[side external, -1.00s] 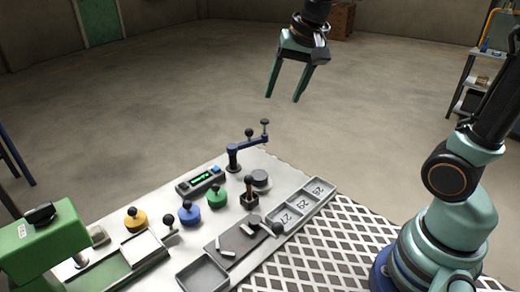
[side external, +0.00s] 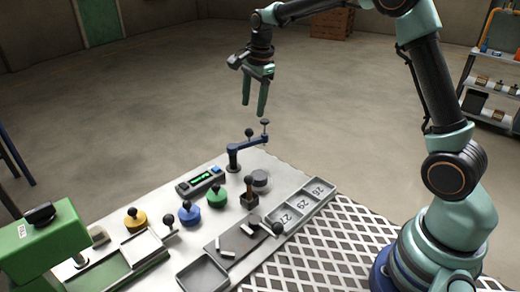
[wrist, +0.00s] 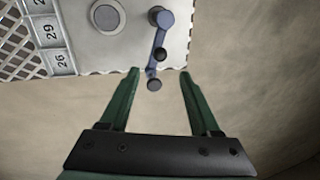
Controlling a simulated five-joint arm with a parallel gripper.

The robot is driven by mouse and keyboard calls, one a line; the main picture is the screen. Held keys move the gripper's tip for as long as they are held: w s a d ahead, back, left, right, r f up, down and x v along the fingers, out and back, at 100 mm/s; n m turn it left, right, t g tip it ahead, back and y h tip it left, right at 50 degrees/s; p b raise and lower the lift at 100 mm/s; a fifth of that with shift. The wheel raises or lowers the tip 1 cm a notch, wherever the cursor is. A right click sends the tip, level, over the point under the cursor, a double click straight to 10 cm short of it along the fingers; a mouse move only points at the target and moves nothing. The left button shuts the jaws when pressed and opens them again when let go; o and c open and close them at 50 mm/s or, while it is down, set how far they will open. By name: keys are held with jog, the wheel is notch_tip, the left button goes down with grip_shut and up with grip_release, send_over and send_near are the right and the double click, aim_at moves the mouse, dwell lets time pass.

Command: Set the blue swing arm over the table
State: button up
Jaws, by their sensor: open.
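The blue swing arm (side external: 247,144) stands on a post at the far edge of the white table (side external: 262,160). It points outward past the edge, to the upper right, with dark knobs on it. My gripper (side external: 254,112) is open and empty, pointing down above the swing arm and apart from it. In the wrist view the swing arm (wrist: 158,52) reaches past the table edge, and its end knob (wrist: 154,85) lies between the fingertips of my gripper (wrist: 160,72) as seen from above.
A grey round disc (side external: 260,179), a lever (side external: 249,192), a display box (side external: 200,180) and a numbered tray (side external: 303,203) stand near the swing arm. Green, blue and yellow knobs (side external: 189,212) sit further left.

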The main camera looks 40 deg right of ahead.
aim_at(250, 129)
jog(key=f, duration=0.2)
jog(key=w+f, duration=0.1)
jog(key=f, duration=0.5)
jog(key=shift+w+f, duration=0.25)
jog(key=shift+w, duration=0.05)
grip_shut()
dwell(1.0)
